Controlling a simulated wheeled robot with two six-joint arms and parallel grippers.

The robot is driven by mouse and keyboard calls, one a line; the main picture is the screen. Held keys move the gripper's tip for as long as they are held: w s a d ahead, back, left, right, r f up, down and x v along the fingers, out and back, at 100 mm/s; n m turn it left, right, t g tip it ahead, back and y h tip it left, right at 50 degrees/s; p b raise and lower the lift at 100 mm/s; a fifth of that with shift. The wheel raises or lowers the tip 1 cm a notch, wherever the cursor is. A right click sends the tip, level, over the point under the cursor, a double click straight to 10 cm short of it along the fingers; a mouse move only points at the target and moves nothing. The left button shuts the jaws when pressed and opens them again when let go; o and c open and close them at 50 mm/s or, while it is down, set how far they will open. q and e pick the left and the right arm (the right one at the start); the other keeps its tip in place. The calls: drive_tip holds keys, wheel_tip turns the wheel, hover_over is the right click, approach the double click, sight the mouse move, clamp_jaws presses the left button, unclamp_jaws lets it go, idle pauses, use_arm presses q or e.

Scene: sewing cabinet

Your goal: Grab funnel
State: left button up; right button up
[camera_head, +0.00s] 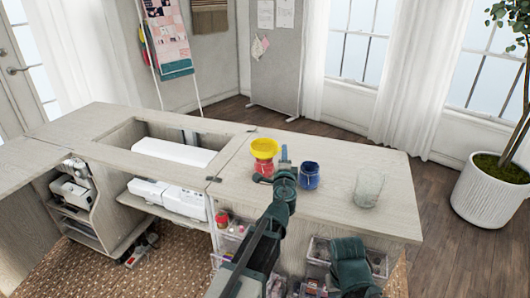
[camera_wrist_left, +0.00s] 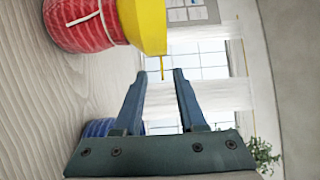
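The yellow funnel (camera_head: 265,147) sits on top of a red jar (camera_head: 263,167) on the cabinet top. In the left wrist view the funnel (camera_wrist_left: 147,22) shows at the top, beside the red jar (camera_wrist_left: 82,24) with a pale string around it. My left gripper (camera_head: 285,157) is right beside the funnel in the head view. In the wrist view its two fingers (camera_wrist_left: 160,75) are apart with nothing between them, and the funnel lies past the tips. A dark teal part of my right arm (camera_head: 350,265) shows low in the head view; its fingertips cannot be made out.
A blue jar (camera_head: 309,175) stands just right of my left gripper, and a clear glass (camera_head: 368,188) stands farther right. The wooden cabinet top (camera_head: 400,213) has free room around the glass. A recess with a white machine (camera_head: 173,151) lies to the left.

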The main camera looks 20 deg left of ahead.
use_arm(q)
drive_tip(key=x, duration=0.3)
drive_tip(key=shift+w+a+r, duration=0.15)
drive_tip(key=shift+w+a, duration=0.1)
drive_tip(key=shift+w, duration=0.1)
clamp_jaws()
